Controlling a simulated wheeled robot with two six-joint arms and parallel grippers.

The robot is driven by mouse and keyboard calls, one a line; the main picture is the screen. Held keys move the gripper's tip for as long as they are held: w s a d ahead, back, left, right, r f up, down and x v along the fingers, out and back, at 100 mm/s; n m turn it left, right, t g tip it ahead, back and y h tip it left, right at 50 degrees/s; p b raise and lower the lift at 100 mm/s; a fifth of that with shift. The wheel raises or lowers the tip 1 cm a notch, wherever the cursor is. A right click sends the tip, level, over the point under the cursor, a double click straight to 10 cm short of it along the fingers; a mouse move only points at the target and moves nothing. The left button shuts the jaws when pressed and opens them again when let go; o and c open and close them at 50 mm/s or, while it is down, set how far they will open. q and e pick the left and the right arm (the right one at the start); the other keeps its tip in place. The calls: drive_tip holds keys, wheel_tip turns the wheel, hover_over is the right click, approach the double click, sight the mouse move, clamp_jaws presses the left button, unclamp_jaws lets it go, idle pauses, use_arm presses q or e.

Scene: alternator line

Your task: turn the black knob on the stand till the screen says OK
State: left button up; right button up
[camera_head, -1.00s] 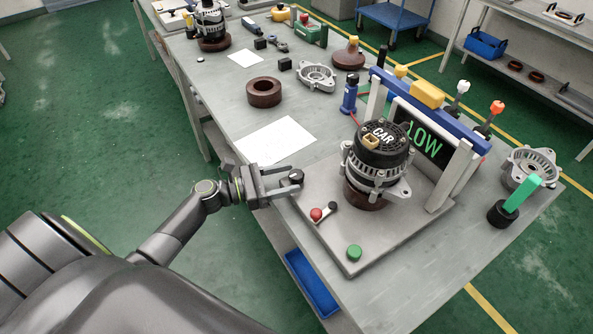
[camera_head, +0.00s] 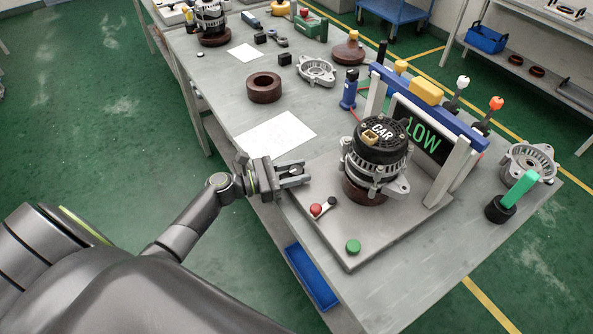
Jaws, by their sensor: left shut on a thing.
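The stand (camera_head: 365,238) is a grey base plate with an alternator (camera_head: 377,150) marked CAR on it. A screen (camera_head: 424,140) behind the alternator reads LOW in green letters. My left gripper (camera_head: 292,174) is at the left corner of the base plate, shut on the black knob, which is mostly hidden between the fingers. My right gripper is not in view.
A green-handled tool (camera_head: 515,195) stands at right.

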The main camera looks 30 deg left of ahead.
use_arm(q)
drive_tip(key=shift+f+m+g+h+b, duration=0.15)
drive_tip(key=shift+m+g+h+b, duration=0.3)
drive_tip(key=shift+b, duration=0.3)
drive_tip(key=m+g+h+b, duration=0.2)
drive_tip(key=m+g+b, duration=0.1)
drive_tip(key=g+b, duration=0.1)
drive_tip(key=m+g+h+b, duration=0.2)
drive_tip(key=m+g+b, duration=0.1)
drive_tip(key=g, duration=0.3)
drive_tip(key=shift+w+m+b, duration=0.1)
drive_tip(key=shift+m+b, duration=0.25)
drive_tip(key=shift+b, duration=0.2)
drive_tip(key=m+g+b, duration=0.2)
drive_tip(key=g, duration=0.2)
drive_tip(key=shift+m, duration=0.4)
drive_tip(key=shift+m+g+y+b, duration=0.25)
drive_tip(key=shift+m+g+b, duration=0.4)
drive_tip(key=shift+g, duration=0.4)
drive_tip(key=shift+r+g, duration=0.2)
drive_tip(key=shift+g, duration=0.1)
drive_tip(key=o, duration=1)
